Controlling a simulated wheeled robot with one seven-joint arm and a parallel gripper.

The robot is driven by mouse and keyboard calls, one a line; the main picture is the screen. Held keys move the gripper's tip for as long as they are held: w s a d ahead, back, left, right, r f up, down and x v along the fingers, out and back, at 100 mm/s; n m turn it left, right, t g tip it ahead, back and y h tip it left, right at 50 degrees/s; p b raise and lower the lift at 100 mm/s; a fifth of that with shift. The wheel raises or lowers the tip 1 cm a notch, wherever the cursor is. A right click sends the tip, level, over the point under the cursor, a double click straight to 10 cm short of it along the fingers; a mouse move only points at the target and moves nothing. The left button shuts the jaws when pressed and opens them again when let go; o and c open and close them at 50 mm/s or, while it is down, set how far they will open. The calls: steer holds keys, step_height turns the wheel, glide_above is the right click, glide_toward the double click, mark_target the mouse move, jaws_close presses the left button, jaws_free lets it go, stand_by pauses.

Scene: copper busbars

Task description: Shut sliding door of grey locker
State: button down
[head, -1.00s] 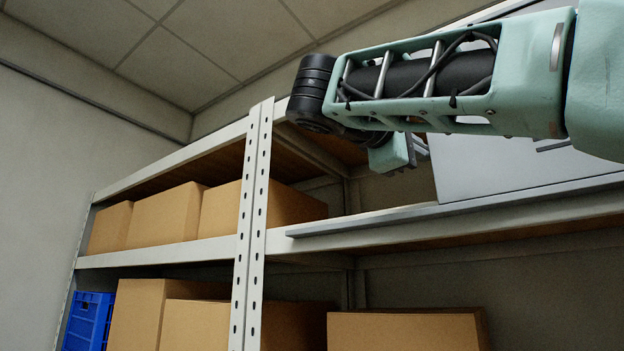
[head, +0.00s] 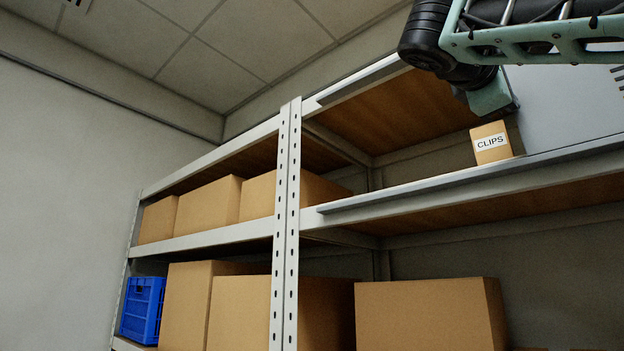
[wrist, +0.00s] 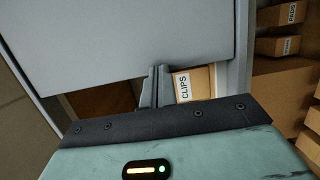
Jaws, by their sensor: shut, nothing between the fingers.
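The grey sliding door (head: 575,105) stands at the right of the upper shelf level in the head view, with the space to its left open. A small box labelled CLIPS (head: 490,142) shows beside its left edge. In the wrist view, which is turned sideways, the door (wrist: 120,40) fills the top, and the CLIPS box (wrist: 195,85) lies to the right of my fingers. My gripper (wrist: 155,75) is shut and empty at the door's edge; I cannot tell whether it touches. In the head view its fingers are hidden behind my wrist.
A grey rail (head: 400,198) runs along the shelf front below the door. A perforated white post (head: 287,220) stands left of the opening. Cardboard boxes (head: 208,205) and a blue crate (head: 143,308) fill neighbouring shelves. More boxes (wrist: 285,45) show in the wrist view.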

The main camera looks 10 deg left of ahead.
mark_target(543, 94)
steer(key=s+d, duration=0.1)
steer(key=s+d+b, duration=0.1)
steer(key=d, duration=0.1)
steer(key=shift+d, duration=0.25)
steer(key=shift+s+d+r, duration=0.15)
steer(key=shift+d, duration=0.05)
stand_by(0.3)
